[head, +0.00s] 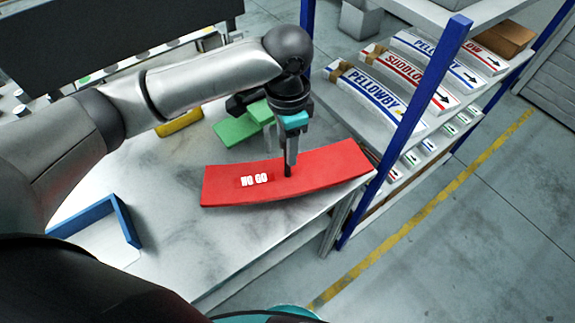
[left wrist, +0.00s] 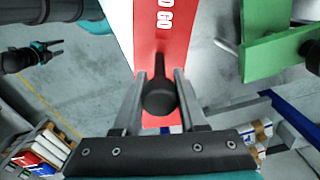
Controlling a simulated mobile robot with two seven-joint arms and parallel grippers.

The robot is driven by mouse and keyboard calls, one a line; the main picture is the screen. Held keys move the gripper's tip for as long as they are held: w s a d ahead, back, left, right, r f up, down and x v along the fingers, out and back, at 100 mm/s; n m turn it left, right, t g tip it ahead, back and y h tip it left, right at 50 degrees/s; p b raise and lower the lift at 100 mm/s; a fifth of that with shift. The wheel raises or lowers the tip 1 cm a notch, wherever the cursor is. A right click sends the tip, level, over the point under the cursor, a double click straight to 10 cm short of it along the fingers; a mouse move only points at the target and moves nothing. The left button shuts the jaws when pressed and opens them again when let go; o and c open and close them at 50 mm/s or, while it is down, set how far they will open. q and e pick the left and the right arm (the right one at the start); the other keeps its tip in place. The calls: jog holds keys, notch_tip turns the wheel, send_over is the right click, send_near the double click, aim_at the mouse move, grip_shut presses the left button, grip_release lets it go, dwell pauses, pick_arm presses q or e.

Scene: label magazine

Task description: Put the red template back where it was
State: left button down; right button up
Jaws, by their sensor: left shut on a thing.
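The red template (head: 225,188), a long curved plate marked "NO GO", is at the front right of the metal table, its right end by the table edge. I cannot tell whether it touches the table or hangs slightly above it. My left gripper (head: 288,168) points down at its middle. In the left wrist view, the fingers of my left gripper (left wrist: 160,88) are shut on the template's black knob (left wrist: 160,97), with the red plate (left wrist: 163,45) beyond. My right gripper (left wrist: 48,50) shows small at the left of that view; its fingers are unclear.
A blue corner bracket (head: 125,220) lies at the table's left front. Green pieces (head: 236,130) and a yellow one (head: 182,122) lie behind the template. A blue-posted shelf (head: 428,78) with labelled stacks stands close on the right. The table (head: 180,235) is bare in front.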

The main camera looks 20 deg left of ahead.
aim_at(288, 175)
pick_arm(q)
jog(key=shift+w+f+b, duration=0.1)
jog(key=shift+f+b, duration=0.2)
jog(key=shift+f, duration=3.15)
jog(key=shift+c, duration=2.3)
grip_release()
jog(key=shift+f, duration=0.1)
notch_tip(288, 175, up, 12)
jog(key=shift+r+p, duration=0.15)
jog(key=shift+p, duration=0.35)
